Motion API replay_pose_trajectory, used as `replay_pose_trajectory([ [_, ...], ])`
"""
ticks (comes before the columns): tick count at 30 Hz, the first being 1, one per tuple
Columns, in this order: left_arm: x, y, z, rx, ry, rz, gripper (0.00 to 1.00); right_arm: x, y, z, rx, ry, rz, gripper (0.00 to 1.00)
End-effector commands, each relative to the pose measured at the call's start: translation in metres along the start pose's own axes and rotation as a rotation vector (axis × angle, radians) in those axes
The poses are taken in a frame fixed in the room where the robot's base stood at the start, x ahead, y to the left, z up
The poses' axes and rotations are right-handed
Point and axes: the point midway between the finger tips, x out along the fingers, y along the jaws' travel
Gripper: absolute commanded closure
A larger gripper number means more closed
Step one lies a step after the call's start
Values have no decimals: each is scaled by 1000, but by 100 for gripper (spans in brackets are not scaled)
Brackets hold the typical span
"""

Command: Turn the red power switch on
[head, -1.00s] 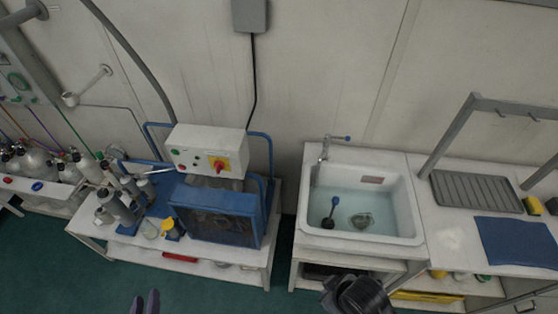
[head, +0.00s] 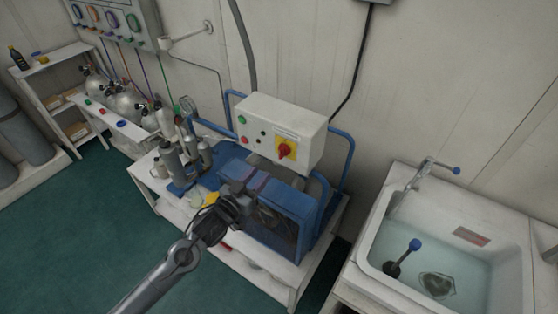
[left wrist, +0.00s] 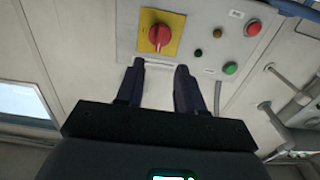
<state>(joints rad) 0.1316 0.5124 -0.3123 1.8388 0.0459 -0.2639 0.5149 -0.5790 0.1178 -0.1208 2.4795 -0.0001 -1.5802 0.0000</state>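The red power switch (head: 285,151) is a rotary knob on a yellow plate (head: 291,145), on the front of a white control box (head: 308,129). In the left wrist view the red switch (left wrist: 159,36) sits just beyond the fingertips, up and to the left, with clear space between. My left gripper (head: 257,182) is in front of and below the box, over the blue compressor (head: 300,203). Its two dark fingers (left wrist: 160,72) are apart with nothing between them. My right gripper is not in view.
Red and green buttons (left wrist: 253,28) (left wrist: 231,68) sit beside the switch. Blue tube rails (head: 341,165) flank the box. Grey cylinders (head: 172,158) stand left of the compressor. A water-filled sink (head: 375,258) is at the right. Green floor (head: 90,240) is clear at left.

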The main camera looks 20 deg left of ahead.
Motion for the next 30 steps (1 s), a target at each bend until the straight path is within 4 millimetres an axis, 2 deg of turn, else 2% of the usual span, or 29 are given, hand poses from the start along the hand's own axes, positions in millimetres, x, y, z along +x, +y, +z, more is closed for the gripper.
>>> replay_pose_trajectory([
  [12,64,0,-1,-1,1,-1,63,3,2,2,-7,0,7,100],
  [18,87,0,0,-1,0,-1,63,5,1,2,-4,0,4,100],
  [24,97,0,0,-1,-1,0,63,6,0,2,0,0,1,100],
  [30,98,1,0,-1,-1,1,63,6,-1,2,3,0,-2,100],
])
